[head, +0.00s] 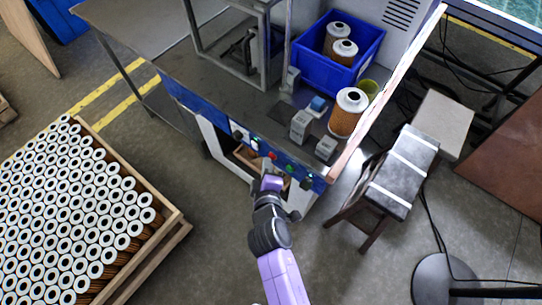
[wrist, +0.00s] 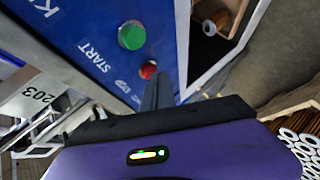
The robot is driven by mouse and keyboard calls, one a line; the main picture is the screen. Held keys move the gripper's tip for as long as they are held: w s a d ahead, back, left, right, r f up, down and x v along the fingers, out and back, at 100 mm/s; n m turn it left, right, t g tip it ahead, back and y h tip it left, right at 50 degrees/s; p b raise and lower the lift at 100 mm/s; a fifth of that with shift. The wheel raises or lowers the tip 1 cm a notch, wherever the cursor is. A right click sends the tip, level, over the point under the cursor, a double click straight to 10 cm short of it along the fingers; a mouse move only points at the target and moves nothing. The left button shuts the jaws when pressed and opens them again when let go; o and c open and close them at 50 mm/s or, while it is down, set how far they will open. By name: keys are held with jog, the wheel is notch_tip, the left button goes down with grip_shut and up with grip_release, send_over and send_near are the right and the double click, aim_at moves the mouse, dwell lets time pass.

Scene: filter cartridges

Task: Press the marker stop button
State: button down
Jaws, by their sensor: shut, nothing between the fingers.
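The blue front panel (head: 216,119) of the workbench carries a row of small buttons. A red button (head: 272,155) and a green button (head: 289,169) sit side by side on it. In the wrist view the red button (wrist: 149,70) is smaller than the green button (wrist: 131,36), which has the word START beside it; the small label near the red one is not readable. My gripper (head: 272,183) is in front of the panel. In the wrist view its shut, empty fingers (wrist: 157,88) end close to the red button and partly overlap its edge; I cannot tell whether they touch.
A blue bin (head: 313,66) with filter cartridges and a lone cartridge (head: 345,122) stand on the bench. A padded stool (head: 397,180) is at the right. A crate (head: 160,231) full of cartridges is at the left. Open floor lies between crate and bench.

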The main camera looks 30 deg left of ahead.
jog(key=shift+w, duration=0.2)
jog(key=shift+s, duration=0.1)
dwell(0.4)
jog(key=shift+s, duration=0.7)
jog(key=s, duration=0.1)
jog(key=s+b, duration=0.1)
jog(key=s, duration=0.1)
jog(key=s+b, duration=0.1)
jog(key=s, duration=0.1)
jog(key=shift+a, duration=0.25)
dwell(0.8)
